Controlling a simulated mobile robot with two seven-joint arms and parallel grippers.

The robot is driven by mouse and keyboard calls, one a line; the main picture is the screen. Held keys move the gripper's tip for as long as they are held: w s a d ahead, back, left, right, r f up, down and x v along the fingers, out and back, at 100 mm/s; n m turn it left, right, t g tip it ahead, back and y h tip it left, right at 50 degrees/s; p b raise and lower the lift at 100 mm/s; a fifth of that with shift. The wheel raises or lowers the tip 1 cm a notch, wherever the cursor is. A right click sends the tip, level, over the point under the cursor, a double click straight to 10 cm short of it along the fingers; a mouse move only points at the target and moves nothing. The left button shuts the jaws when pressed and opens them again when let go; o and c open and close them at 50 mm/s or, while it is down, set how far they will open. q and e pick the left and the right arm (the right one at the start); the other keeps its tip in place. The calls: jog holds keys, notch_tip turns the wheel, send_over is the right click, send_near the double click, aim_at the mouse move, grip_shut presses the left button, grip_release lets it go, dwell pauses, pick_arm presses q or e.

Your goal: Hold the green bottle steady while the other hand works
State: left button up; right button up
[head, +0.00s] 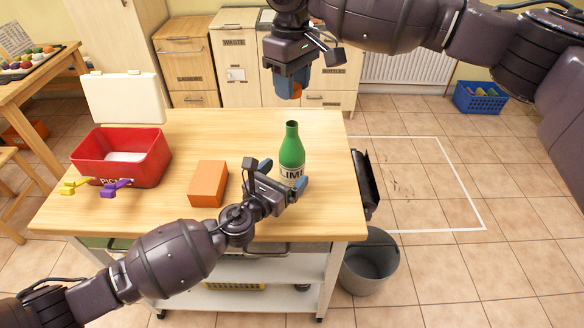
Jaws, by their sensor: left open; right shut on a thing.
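The green bottle (291,147) stands upright near the right side of the wooden table, with a white label reading LIME. My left gripper (285,177) is open at the bottle's lower part. One blue fingertip is to the left of the bottle and the other is at its lower right; I cannot tell whether either touches it. The gripper hides part of the bottle's base. My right gripper (289,85) is above the table's far edge, apart from the bottle. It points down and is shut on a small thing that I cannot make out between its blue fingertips.
An orange block (208,183) lies left of my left gripper. A red bin (150,163) stands at the table's left, with yellow (75,186) and purple (115,188) clips at its front. A grey bucket (369,265) is on the floor. The table's back middle is clear.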

aim_at(285, 174)
pick_arm(q)
jog(key=shift+x, duration=1.9)
jog(key=c, duration=1.4)
pick_arm(e)
jog(key=shift+f, duration=2.5)
pick_arm(q)
jog(key=shift+a, duration=0.1)
pick_arm(e)
jog(key=shift+f, duration=0.1)
jog(key=shift+f, duration=0.8)
jog(key=shift+f, duration=0.5)
